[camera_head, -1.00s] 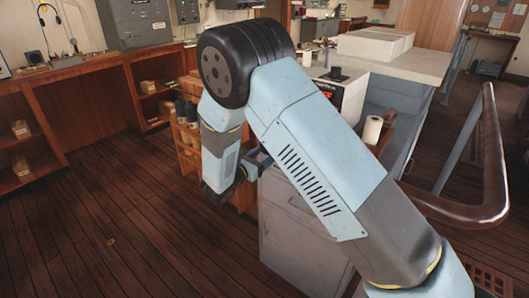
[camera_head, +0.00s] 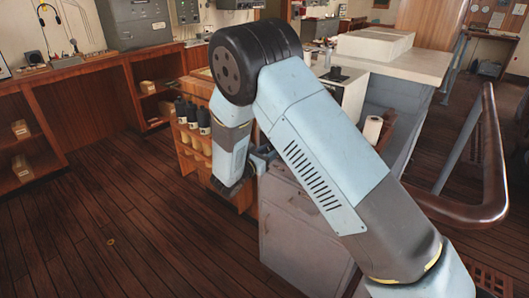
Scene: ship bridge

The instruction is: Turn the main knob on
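No main knob can be made out in this view; my arm covers part of the cabinet and the shelf behind it. My gripper (camera_head: 262,158) shows only as a small dark part between my forearm and the grey cabinet (camera_head: 305,235). My upper arm hides most of it, so I cannot see its fingertips or whether it holds anything. It appears close to the upper left of the cabinet, but I cannot tell whether it touches. A white unit (camera_head: 350,98) with a dark fitting on top stands behind my arm.
A wooden rack with dark bottles (camera_head: 192,113) stands left of my forearm. A brown curved handrail (camera_head: 485,165) is on the right. A paper roll (camera_head: 372,129) stands by the counter. Wooden shelves (camera_head: 60,125) line the left wall. The plank floor (camera_head: 110,215) at left is clear.

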